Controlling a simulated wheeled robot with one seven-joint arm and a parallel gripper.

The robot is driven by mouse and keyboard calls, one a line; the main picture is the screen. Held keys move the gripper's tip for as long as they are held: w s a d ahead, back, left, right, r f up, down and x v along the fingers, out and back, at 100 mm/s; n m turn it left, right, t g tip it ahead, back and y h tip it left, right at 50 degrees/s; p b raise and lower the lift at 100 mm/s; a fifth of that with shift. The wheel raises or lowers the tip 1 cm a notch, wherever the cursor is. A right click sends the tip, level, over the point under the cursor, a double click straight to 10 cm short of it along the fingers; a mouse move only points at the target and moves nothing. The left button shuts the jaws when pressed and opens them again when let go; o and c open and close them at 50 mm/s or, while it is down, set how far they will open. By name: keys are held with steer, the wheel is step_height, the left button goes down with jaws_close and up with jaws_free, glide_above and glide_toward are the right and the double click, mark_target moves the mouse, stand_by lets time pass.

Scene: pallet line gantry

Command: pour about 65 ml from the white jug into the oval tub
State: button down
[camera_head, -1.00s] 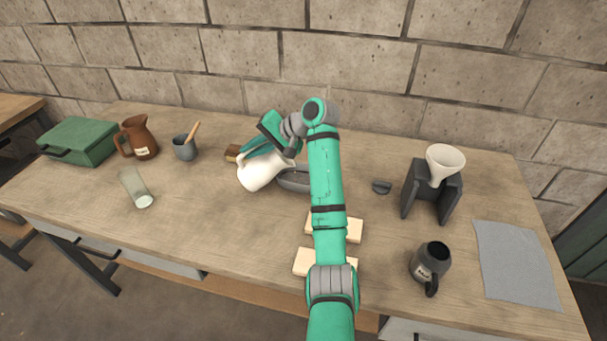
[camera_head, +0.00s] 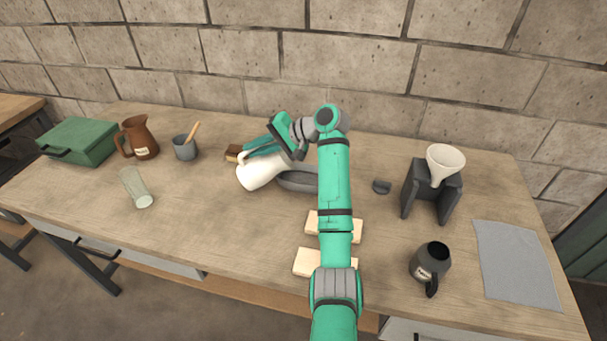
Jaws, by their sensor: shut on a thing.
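The white jug (camera_head: 256,173) is tilted, with its base end to the left and its other end to the right by the oval tub. My gripper (camera_head: 266,149) is shut on the jug from behind and above. The dark grey oval tub (camera_head: 297,183) sits on the table just right of the jug, partly covered by the jug and my arm. I cannot see any liquid stream or the level in the tub.
Behind the jug is a brown block (camera_head: 234,152). To the right are a funnel stand (camera_head: 433,190), dark mug (camera_head: 430,262) and grey cloth (camera_head: 516,264). Pale blocks (camera_head: 319,262) lie in front.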

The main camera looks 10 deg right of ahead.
mark_target(246, 153)
steer(key=shift+d+r+y, duration=0.55)
steer(key=shift+d+y, duration=0.15)
stand_by(2.2)
steer(key=shift+a+f, duration=0.2)
steer(key=shift+a, duration=0.15)
steer(key=a+h, duration=0.2)
steer(key=shift+a+f+h, duration=0.25)
steer(key=shift+f+h, duration=0.05)
steer(key=shift+h, duration=0.1)
steer(key=shift+a+f+n+h, duration=0.15)
steer(key=shift+n+h, duration=0.15)
steer(key=shift+h, duration=0.3)
steer(key=shift+a+f+h, duration=0.15)
steer(key=shift+a+h, duration=0.3)
steer(key=shift+h, duration=0.05)
stand_by(0.5)
steer(key=shift+a, duration=0.1)
